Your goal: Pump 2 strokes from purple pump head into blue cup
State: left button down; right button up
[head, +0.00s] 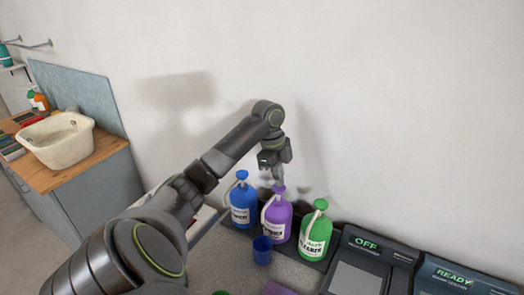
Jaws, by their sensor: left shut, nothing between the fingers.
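The purple pump bottle (277,220) stands upright in the middle of a row of pump bottles against the wall. Its purple pump head (278,189) is on top. My left gripper (279,182) is shut and empty, pointing down right at the pump head from above; I cannot tell whether it touches. The blue cup (262,251) stands upright on the counter in front of the purple bottle, a little to its left. Its inside is too small to read. My right gripper is not in view.
A blue pump bottle (243,206) stands left of the purple one, a green pump bottle (315,236) right of it. Dark devices reading OFF (366,245) and READY (455,279) stand further right. A cream basin (58,141) sits on a wooden-topped cabinet at the far left.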

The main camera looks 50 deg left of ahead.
pick_arm(q)
jog(key=shift+f+b, duration=0.45)
jog(key=shift+f, duration=1.15)
jog(key=shift+r, duration=0.1)
jog(key=shift+r+p, duration=1.8)
jog(key=shift+p, duration=0.45)
jog(key=shift+f, duration=0.1)
